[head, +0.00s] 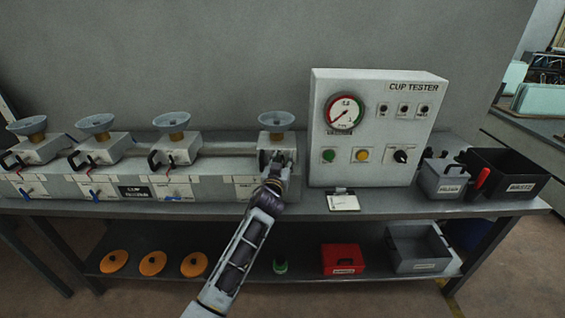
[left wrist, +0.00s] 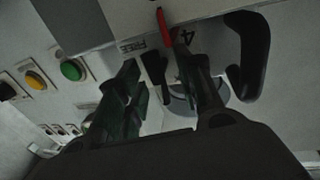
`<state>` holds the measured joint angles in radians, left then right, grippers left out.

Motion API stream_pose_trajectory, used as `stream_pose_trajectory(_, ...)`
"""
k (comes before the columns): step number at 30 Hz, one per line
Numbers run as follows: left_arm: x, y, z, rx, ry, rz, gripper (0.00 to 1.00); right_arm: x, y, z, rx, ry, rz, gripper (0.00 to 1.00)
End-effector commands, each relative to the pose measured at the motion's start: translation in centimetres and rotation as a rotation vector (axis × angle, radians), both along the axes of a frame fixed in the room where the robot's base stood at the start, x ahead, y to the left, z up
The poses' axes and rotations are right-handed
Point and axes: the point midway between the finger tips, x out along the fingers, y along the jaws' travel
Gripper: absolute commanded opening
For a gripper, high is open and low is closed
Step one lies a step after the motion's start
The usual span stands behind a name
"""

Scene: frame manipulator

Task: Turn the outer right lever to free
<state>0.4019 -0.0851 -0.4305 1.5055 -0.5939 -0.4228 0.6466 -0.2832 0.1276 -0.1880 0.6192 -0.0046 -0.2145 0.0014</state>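Several suction-cup stations stand along the bench, and the rightmost one (head: 276,121) is apart from the others. My left gripper (head: 277,163) is at the front of this station and hides its lever in the head view. In the left wrist view, a thin red lever (left wrist: 164,26) shows beyond the fingertips, near a FREE label (left wrist: 132,45) and a number 4. The left gripper's fingers (left wrist: 160,66) are apart, with the lever near the gap between them; contact cannot be told. A black handle (left wrist: 252,55) is beside the right finger. My right gripper is not in view.
The CUP TESTER panel (head: 375,128) with gauge and buttons stands close right of my left gripper. A notepad (head: 343,202) lies at the bench front. A grey bin (head: 445,181) and black bin (head: 507,174) stand farther right. The lower shelf holds orange discs and a red box (head: 342,259).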

Motion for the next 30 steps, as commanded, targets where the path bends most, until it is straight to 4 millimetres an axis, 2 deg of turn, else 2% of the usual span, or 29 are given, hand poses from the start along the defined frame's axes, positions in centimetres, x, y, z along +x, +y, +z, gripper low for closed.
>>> stream_pose_trajectory(1, 0.0, 0.0, 0.0, 0.0, 0.0, 0.0, 0.33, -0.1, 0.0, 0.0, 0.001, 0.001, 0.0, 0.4)
stream_pose_trajectory(9, 0.0, 0.0, 0.0, 0.0, 0.0, 0.0, 0.0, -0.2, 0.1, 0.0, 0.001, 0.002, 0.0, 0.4)
stream_pose_trajectory(20, 0.0, 0.0, 0.0, 0.019, 0.0, 0.0, 0.0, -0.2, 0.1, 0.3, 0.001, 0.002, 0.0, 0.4)
stream_pose_trajectory(30, 0.0, -0.1, 0.1, 0.15, 0.002, 0.0, 0.0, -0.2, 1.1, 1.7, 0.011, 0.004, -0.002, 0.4)
